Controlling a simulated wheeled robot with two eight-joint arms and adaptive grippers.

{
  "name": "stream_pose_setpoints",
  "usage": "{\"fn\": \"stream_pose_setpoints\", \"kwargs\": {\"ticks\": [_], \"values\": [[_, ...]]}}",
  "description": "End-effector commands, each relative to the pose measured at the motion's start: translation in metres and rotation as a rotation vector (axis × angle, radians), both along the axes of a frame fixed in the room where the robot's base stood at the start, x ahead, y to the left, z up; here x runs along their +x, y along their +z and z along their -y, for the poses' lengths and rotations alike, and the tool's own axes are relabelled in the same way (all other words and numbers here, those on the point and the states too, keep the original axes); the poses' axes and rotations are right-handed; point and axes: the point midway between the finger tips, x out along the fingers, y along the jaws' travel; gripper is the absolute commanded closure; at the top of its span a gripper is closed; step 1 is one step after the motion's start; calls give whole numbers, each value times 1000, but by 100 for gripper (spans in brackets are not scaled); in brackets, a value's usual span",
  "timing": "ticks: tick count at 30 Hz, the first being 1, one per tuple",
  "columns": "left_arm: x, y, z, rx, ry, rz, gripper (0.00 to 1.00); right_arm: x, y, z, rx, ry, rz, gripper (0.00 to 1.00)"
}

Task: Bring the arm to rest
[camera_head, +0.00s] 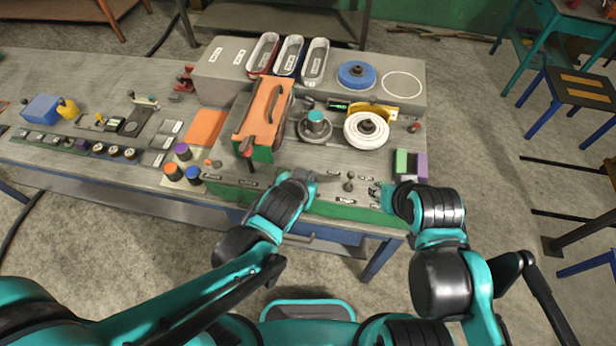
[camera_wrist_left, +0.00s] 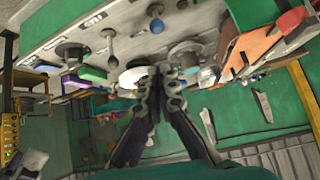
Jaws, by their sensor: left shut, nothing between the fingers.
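My left arm comes in from the left in the head view, and its gripper (camera_head: 328,178) is over the front part of the bench, near a small dark knob (camera_head: 348,184). In the left wrist view the two fingers of this gripper (camera_wrist_left: 160,78) are together, with nothing held. My right gripper (camera_head: 382,192) is small and partly hidden by its own wrist at the bench's front right; its fingers are too unclear to judge.
The bench (camera_head: 95,172) holds a wooden-orange handled box (camera_head: 264,112), a white round disc (camera_head: 366,130), a blue disc (camera_head: 357,74), a teal-topped knob (camera_head: 316,117) and green and purple blocks (camera_head: 402,162). Slotted trays (camera_head: 289,55) stand behind.

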Motion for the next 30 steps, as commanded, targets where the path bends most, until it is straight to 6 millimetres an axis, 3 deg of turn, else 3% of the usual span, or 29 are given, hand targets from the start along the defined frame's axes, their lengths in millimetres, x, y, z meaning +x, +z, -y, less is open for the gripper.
{"fn": "stream_pose_setpoints", "kwargs": {"ticks": [13,16,20,23,27,30], "values": [[0,-1,-1,0,1,0,100,0,-1,0,0,0,0,60],[0,-9,-11,1,22,-8,100,0,-12,0,0,0,0,60],[-3,-34,-48,2,93,-44,100,0,-50,0,0,0,0,60],[-12,-58,-87,-3,171,-87,100,0,-88,0,0,0,0,60],[-35,-87,-135,-19,271,-142,100,0,-133,0,0,0,0,60],[-54,-103,-158,-32,324,-174,100,0,-156,0,0,0,0,60]]}}
